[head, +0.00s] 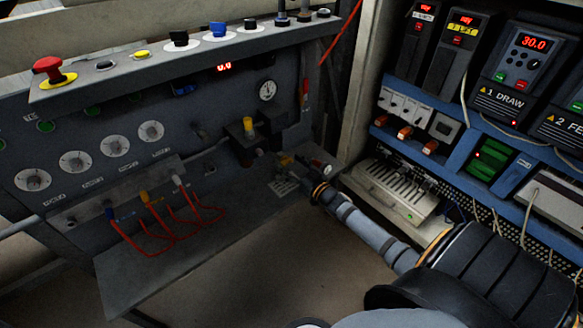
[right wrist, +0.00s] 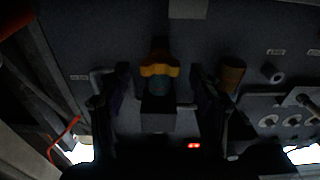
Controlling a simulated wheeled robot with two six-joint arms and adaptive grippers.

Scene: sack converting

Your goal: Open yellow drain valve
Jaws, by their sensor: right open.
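The yellow drain valve (head: 286,160) shows low on the grey panel in the head view, partly hidden by my right gripper (head: 297,170). In the right wrist view its yellow handle (right wrist: 160,70) lies crosswise above a dark block, between the two dark fingers of my right gripper (right wrist: 163,92). The gripper is open, with a gap visible on each side of the handle. I cannot tell how close the fingertips are to the panel in depth. My left gripper is not in view.
An orange-yellow knob (head: 249,127) on a black block stands left of the valve; it also shows in the wrist view (right wrist: 232,73). Red hoses (head: 165,228) hang lower left. A cabinet with drives (head: 522,62) is at the right. A grey ledge (head: 180,255) runs below the panel.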

